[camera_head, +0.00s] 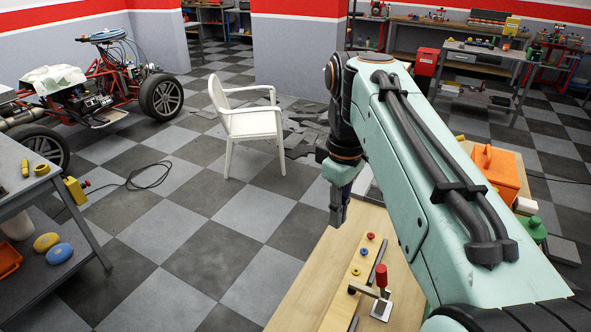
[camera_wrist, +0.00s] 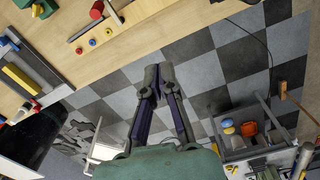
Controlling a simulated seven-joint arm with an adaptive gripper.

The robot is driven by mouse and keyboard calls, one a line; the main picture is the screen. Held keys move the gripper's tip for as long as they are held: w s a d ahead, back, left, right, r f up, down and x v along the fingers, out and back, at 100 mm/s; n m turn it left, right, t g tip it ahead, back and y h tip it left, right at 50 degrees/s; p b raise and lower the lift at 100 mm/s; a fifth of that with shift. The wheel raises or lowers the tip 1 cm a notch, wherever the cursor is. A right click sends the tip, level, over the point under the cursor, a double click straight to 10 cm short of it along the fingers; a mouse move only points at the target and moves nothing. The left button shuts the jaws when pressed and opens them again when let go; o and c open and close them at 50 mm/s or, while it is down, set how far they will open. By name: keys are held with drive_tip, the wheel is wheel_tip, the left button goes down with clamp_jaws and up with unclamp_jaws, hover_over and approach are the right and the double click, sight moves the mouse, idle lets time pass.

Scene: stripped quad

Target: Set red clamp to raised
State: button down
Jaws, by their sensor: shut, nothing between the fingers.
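The red clamp (camera_head: 381,276) stands on the wooden bench top, its red handle pointing upward above a small metal base plate. In the wrist view the clamp's red handle (camera_wrist: 97,10) is near the top edge, partly cut off. My gripper (camera_head: 337,217) is shut and empty, pointing down near the bench's left edge, behind and left of the clamp and apart from it. In the wrist view my gripper (camera_wrist: 158,72) has its fingertips together over the checkered floor.
The wooden bench (camera_head: 310,270) holds a strip with red, blue and yellow knobs beside the clamp. A dark bar lies near them. An orange case (camera_head: 497,170) and a green bottle (camera_head: 536,229) are at the right. A white chair (camera_head: 250,125) stands on the floor beyond.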

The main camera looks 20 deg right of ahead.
drive_tip(key=w+d+f+g+h, duration=0.1)
drive_tip(key=w+d+f, duration=0.2)
drive_tip(key=w, duration=0.3)
drive_tip(key=w+d+f+g+h, duration=0.1)
drive_tip(key=w+d+f, duration=0.25)
drive_tip(key=w, duration=0.25)
wheel_tip(320, 180, down, 12)
drive_tip(key=w+d+g+h, duration=0.1)
drive_tip(key=g, duration=0.1)
drive_tip(key=shift+w+r, duration=0.15)
drive_tip(key=shift+w, duration=0.05)
hover_over(363, 286)
drive_tip(key=f, duration=0.5)
drive_tip(key=w+f, duration=0.1)
drive_tip(key=f, duration=0.2)
drive_tip(key=shift+a+f, duration=0.1)
drive_tip(key=shift+a, duration=0.25)
drive_tip(key=shift+s+d, duration=0.3)
drive_tip(key=shift+s, duration=0.2)
